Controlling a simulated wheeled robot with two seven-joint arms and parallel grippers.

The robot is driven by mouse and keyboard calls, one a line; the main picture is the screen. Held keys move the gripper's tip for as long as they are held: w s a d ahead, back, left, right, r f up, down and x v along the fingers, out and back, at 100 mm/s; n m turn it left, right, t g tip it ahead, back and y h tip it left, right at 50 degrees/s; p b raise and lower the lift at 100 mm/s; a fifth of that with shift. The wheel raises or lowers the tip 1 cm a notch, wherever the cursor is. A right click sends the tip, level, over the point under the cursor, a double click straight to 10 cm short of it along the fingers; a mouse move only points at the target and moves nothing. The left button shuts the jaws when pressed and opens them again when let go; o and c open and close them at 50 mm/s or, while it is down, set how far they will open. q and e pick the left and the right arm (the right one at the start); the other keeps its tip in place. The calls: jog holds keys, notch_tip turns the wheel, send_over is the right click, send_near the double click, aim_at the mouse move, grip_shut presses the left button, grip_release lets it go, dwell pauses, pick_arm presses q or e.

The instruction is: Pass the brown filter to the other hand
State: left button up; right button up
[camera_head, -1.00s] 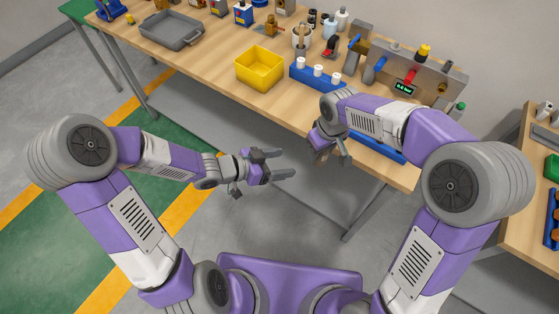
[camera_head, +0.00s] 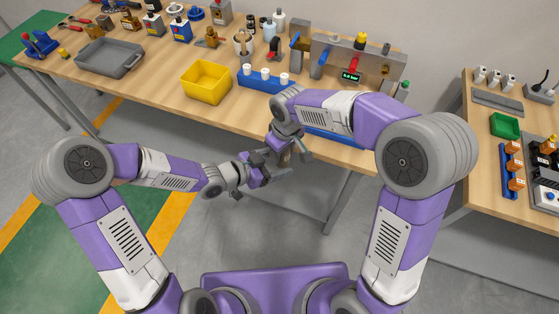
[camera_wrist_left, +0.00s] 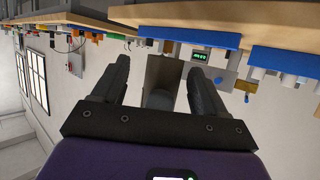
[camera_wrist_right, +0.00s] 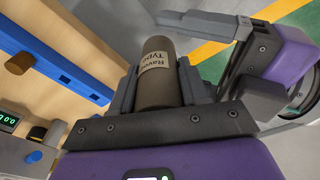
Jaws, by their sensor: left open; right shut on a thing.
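The brown filter (camera_wrist_right: 157,75) is a brown cylinder with a pale printed label. In the right wrist view it stands between the fingers of my right gripper (camera_wrist_right: 155,88), which is shut on it. In the left wrist view the filter (camera_wrist_left: 164,72) shows between the spread fingers of my left gripper (camera_wrist_left: 155,85), which is open. In the head view my left gripper (camera_head: 274,169) is right beside my right gripper (camera_head: 288,150), in front of the workbench. The filter is mostly hidden there. Whether the left fingers touch it I cannot tell.
The wooden workbench (camera_head: 155,98) lies just beyond the grippers. On it are a yellow bin (camera_head: 206,82), a grey tray (camera_head: 109,59), a blue rack (camera_head: 262,80) with white pieces and a grey test fixture (camera_head: 385,70). A second table (camera_head: 480,140) stands at the right.

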pick_arm(q)
jog(key=shift+w+d+f, duration=0.25)
jog(key=shift+d+f, duration=0.05)
jog(key=shift+d, duration=0.25)
jog(key=c, duration=1.1)
jog(key=shift+c, duration=0.2)
pick_arm(e)
jog(key=o, duration=1.2)
jog(key=shift+o, duration=0.2)
jog(key=shift+r, duration=0.15)
